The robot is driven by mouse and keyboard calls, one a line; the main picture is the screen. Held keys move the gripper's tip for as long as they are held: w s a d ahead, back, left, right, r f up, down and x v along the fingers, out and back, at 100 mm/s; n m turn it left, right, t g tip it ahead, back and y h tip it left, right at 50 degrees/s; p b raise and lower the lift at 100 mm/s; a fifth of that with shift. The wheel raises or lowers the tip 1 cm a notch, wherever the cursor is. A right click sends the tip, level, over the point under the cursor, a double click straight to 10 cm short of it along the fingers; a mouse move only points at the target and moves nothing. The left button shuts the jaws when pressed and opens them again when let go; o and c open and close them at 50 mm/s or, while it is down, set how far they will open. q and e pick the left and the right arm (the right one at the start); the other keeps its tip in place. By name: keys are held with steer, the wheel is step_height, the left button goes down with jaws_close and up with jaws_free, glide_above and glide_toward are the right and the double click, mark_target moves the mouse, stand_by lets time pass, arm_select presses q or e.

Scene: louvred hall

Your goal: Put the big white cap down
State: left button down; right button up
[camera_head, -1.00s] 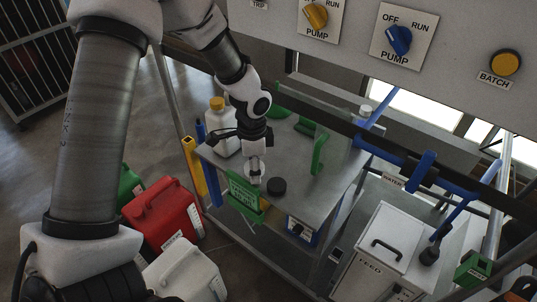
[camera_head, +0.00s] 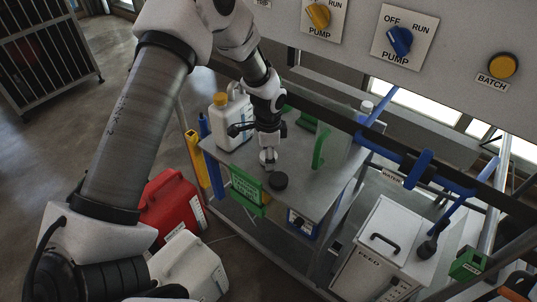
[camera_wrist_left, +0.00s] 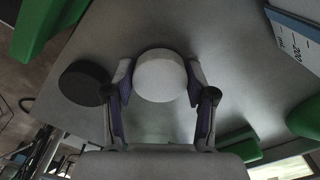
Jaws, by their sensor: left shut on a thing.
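The big white cap (camera_wrist_left: 161,76) is a round white disc between the two fingers of my left gripper (camera_wrist_left: 159,90) in the left wrist view. The fingers touch it from both sides. In the head view my left gripper (camera_head: 268,153) points down over the grey tabletop (camera_head: 293,190), near its front left edge. The white cap shows there at the fingertips (camera_head: 267,157), low over the top; I cannot tell whether it touches. My right gripper is not in view.
A black cap (camera_head: 278,181) lies just beside on the table; it also shows in the left wrist view (camera_wrist_left: 84,82). A white jug (camera_head: 229,122) with a yellow cap stands behind left. A green upright bracket (camera_head: 320,148) stands to the right.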

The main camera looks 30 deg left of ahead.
arm_select(q)
steer(key=shift+s+f, duration=0.1)
steer(key=shift+f, duration=0.1)
steer(key=shift+s+f, duration=0.25)
steer(key=shift+c, duration=1.8)
jaws_free()
steer(key=shift+d, duration=0.1)
steer(key=shift+w+f, duration=0.2)
steer(key=shift+w, duration=0.1)
steer(key=shift+r, duration=0.1)
step_height(320, 180, up, 9)
steer(key=shift+f, duration=0.1)
